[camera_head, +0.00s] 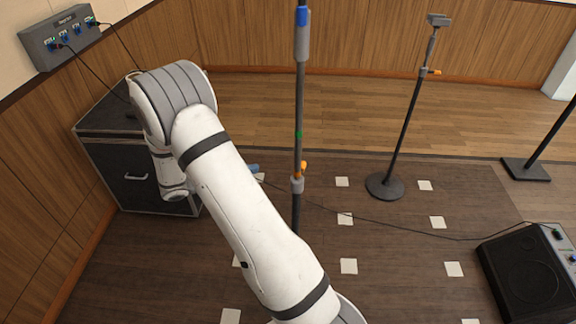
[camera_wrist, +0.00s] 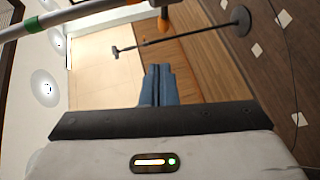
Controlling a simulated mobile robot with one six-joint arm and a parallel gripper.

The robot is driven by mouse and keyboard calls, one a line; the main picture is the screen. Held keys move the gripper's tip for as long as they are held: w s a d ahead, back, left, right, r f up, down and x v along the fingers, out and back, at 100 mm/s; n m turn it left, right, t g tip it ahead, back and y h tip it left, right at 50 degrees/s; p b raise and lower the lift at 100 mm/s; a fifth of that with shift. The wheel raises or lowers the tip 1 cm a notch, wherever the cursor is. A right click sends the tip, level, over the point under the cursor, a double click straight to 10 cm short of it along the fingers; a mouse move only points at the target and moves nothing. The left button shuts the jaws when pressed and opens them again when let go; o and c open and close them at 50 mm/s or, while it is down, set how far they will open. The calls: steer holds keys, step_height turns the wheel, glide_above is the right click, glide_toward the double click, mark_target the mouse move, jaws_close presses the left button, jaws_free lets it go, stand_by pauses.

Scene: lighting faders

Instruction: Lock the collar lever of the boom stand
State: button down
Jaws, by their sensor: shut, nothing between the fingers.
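A tall dark pole stand (camera_head: 298,110) rises near the middle of the head view, its top cut off. Its grey collar (camera_head: 297,185) carries a short orange lever (camera_head: 303,168) that points up and slightly right, close to the pole. In the wrist view the same pole (camera_wrist: 85,11) crosses the upper left, with the orange lever (camera_wrist: 163,21) at the top edge. My gripper (camera_wrist: 158,72) is shut and empty, its blue fingers together and apart from the lever. In the head view only a blue fingertip (camera_head: 253,168) shows past my arm, left of the collar.
A second stand (camera_head: 404,125) with a round base and its own orange lever stands farther right. A black speaker (camera_head: 530,275) is at lower right, with a cable across the floor. A dark cabinet (camera_head: 140,175) stands left, below a grey wall box (camera_head: 60,38). White squares mark the floor.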

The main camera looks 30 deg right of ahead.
mark_target(301, 171)
steer(key=shift+w+a+f+t+h, duration=0.15)
steer(key=shift+w+f+t+h, duration=0.25)
steer(key=shift+w+f+t, duration=0.35)
steer(key=shift+f, duration=0.1)
steer(key=s+d+f+p, duration=0.2)
steer(key=s+d+p, duration=0.1)
steer(key=d, duration=0.9)
steer(key=shift+d+p, duration=0.3)
steer(key=shift+p, duration=0.15)
steer(key=shift+f+g+b, duration=0.15)
steer(key=shift+g+b, duration=0.4)
steer(key=shift+g, duration=0.1)
